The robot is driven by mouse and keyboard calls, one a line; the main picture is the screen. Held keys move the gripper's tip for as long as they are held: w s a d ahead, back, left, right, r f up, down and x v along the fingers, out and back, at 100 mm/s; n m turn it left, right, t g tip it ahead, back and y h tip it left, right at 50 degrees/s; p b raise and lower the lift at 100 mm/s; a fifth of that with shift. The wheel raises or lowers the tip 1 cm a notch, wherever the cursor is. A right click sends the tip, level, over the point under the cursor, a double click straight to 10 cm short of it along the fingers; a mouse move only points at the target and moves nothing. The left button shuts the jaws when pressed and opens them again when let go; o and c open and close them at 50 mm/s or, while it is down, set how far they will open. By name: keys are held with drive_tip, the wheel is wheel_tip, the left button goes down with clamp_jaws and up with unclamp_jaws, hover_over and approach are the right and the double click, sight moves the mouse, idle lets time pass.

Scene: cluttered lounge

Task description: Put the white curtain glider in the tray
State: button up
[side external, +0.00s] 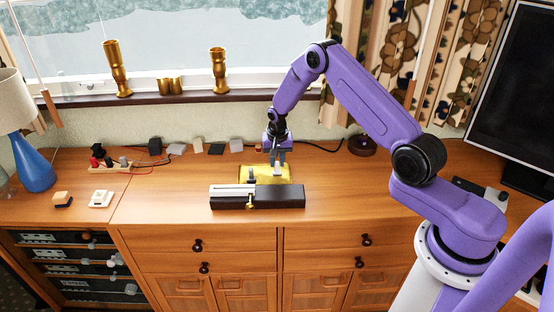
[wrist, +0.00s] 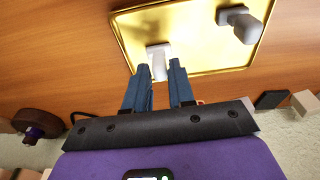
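The gold tray (side external: 284,175) lies on the wooden cabinet top behind a dark box-like block; it also shows in the wrist view (wrist: 200,58). My gripper (side external: 278,163) points down over the tray. In the wrist view my gripper's dark fingertips (wrist: 160,72) are close together, one on each side of the small white curtain glider (wrist: 158,56), and appear to touch it. The glider is over the tray's surface; whether it rests on it I cannot tell.
The dark block with a pale strip (side external: 284,197) stands just in front of the tray. Several small grey and black pieces (side external: 216,149) lie behind it along the wall. A white piece (side external: 100,198) and blue lamp (side external: 34,166) are at the left. Cabinet top right of the tray is clear.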

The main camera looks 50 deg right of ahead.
drive_tip(key=shift+o, duration=0.9)
wheel_tip(320, 180, up, 12)
drive_tip(key=s+a, duration=0.1)
drive_tip(key=shift+s+a+r, duration=0.15)
drive_tip(key=shift+a, duration=0.05)
drive_tip(key=s+a+r+n+y, duration=0.1)
drive_tip(key=s+a+r+n, duration=0.4)
drive_tip(key=s+a, duration=0.35)
drive_tip(key=s+a+r+n, duration=0.5)
drive_tip(key=s+a+n, duration=0.1)
drive_tip(key=s+a, duration=0.25)
drive_tip(key=s+d+r+n+g, duration=0.1)
drive_tip(key=s+n, duration=0.9)
drive_tip(key=s, duration=1.3)
drive_tip(key=shift+s+d+r, duration=0.35)
drive_tip(key=shift+s+r, duration=0.05)
drive_tip(key=shift+r, duration=0.05)
